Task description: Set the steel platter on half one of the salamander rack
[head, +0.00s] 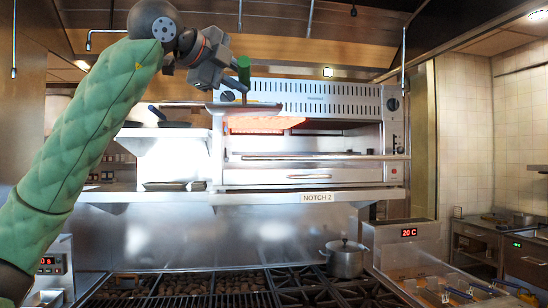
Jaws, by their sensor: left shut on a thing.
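The salamander (391,135) stands on the back shelf, with an orange glow in its upper opening. Its rack (330,157) shows as a flat level below the glow. The steel platter (262,106) is seen nearly edge-on as a thin grey plate in front of the salamander's upper left part. My left gripper (238,88) comes down from above and is shut on the platter, holding it about level and above the height of the rack. The exact grip point is small and hard to make out. My right gripper is not in view.
A sign reading NOTCH 2 (317,197) is on the shelf edge below. A lidded pot (345,259) stands on the burners, right of the grill grates (190,285). A fryer (408,250) is at right.

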